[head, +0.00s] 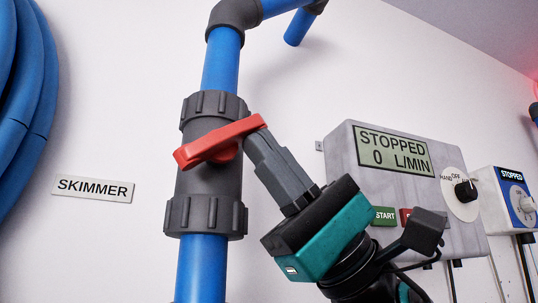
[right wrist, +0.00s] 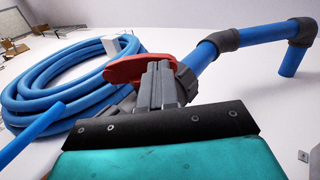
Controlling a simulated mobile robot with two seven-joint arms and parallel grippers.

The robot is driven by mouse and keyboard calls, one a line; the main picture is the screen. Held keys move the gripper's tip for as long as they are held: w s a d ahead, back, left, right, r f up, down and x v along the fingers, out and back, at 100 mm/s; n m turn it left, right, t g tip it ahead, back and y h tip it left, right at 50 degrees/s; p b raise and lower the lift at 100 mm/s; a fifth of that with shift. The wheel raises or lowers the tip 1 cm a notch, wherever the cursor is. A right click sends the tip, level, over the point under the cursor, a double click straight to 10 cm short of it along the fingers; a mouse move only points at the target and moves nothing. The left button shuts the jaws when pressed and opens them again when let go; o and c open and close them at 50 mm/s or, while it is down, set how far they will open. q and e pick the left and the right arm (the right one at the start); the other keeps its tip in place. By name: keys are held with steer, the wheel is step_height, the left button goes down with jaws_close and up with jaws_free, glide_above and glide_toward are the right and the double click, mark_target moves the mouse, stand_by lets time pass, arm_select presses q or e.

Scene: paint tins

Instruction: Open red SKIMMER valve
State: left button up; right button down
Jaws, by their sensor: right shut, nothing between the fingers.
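The red valve handle (head: 218,143) sits on a dark grey valve body (head: 209,175) in a vertical blue pipe. The handle lies across the pipe, tilted up to the right. A white SKIMMER label (head: 93,188) is on the wall to its left. My right gripper (head: 266,145) is shut and empty, its fingertips at the right end of the handle; I cannot tell whether they touch. In the right wrist view the red handle (right wrist: 138,68) shows just beyond the fingers, which partly hide it and the valve body. My left gripper is not in view.
A grey control box (head: 400,180) reading STOPPED 0 L/MIN, with a START button and knob, is right of my right gripper. A smaller blue-and-white box (head: 508,207) stands beyond it. A coiled blue hose (head: 22,85) hangs at left.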

mark_target(263, 121)
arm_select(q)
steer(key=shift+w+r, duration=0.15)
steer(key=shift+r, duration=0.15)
arm_select(e)
steer(key=shift+r+h, duration=0.2)
steer(key=shift+h, duration=0.1)
arm_select(q)
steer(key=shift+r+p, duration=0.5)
steer(key=shift+p, duration=0.35)
arm_select(e)
steer(key=shift+s+a+r+t+h, duration=0.15)
steer(key=shift+r+t+h, duration=0.2)
steer(key=shift+r+h, duration=0.5)
steer(key=shift+w+a+r+t+h, duration=0.1)
steer(key=shift+r+t+h, duration=0.25)
steer(key=shift+r+h, duration=0.5)
steer(key=shift+s+a+r, duration=0.1)
steer(key=shift+r, duration=0.05)
arm_select(q)
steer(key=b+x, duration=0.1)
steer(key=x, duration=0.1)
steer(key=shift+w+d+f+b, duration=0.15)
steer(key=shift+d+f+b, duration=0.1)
steer(key=shift+b, duration=0.1)
arm_select(e)
steer(key=w+d, duration=0.4)
steer(key=d, duration=0.9)
steer(key=shift+w+d, duration=0.15)
